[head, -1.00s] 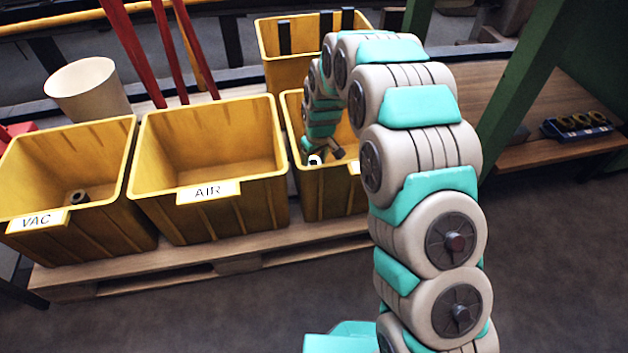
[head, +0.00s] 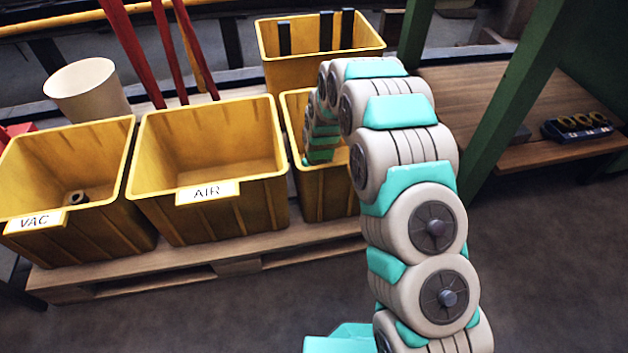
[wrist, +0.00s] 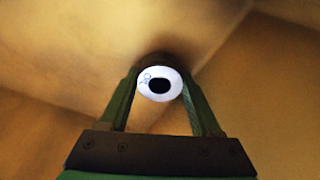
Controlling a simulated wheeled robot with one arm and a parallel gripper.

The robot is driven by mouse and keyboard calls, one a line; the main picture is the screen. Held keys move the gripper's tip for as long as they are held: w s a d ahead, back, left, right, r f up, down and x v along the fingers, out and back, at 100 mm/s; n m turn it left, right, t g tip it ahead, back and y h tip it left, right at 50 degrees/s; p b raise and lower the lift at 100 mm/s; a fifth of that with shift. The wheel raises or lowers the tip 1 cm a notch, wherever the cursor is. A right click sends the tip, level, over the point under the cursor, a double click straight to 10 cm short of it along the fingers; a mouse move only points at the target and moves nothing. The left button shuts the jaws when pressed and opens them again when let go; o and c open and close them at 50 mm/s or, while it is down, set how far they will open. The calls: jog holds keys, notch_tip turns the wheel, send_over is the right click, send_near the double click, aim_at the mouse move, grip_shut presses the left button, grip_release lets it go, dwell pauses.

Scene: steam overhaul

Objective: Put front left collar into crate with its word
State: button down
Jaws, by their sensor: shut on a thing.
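In the wrist view my gripper (wrist: 160,82) is shut on a collar (wrist: 145,92). The collar has a white ring face around a dark hole, with small marks on its left side that are too blurred to read. Yellow-brown crate surfaces fill the view around it. In the head view my arm reaches down into the third yellow crate (head: 322,198), whose label is hidden behind the arm. My gripper and the held collar are hidden there. To the left stand the AIR crate (head: 225,218), which looks empty, and the VAC crate (head: 105,232).
A dark collar (head: 76,198) lies in the VAC crate. Another yellow crate (head: 352,68) with dark strips stands behind. A beige bin (head: 85,90) is at the back left. A dark tray (head: 580,131) with several rings sits at right, beyond a green post (head: 520,95).

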jog(key=shift+f, duration=0.25)
jog(key=shift+c, duration=1.8)
grip_release()
notch_tip(320, 180, up, 12)
jog(key=s+d+p, duration=0.1)
jog(key=shift+s+r, duration=0.2)
jog(key=shift+r, duration=0.05)
jog(key=shift+w+d, duration=0.1)
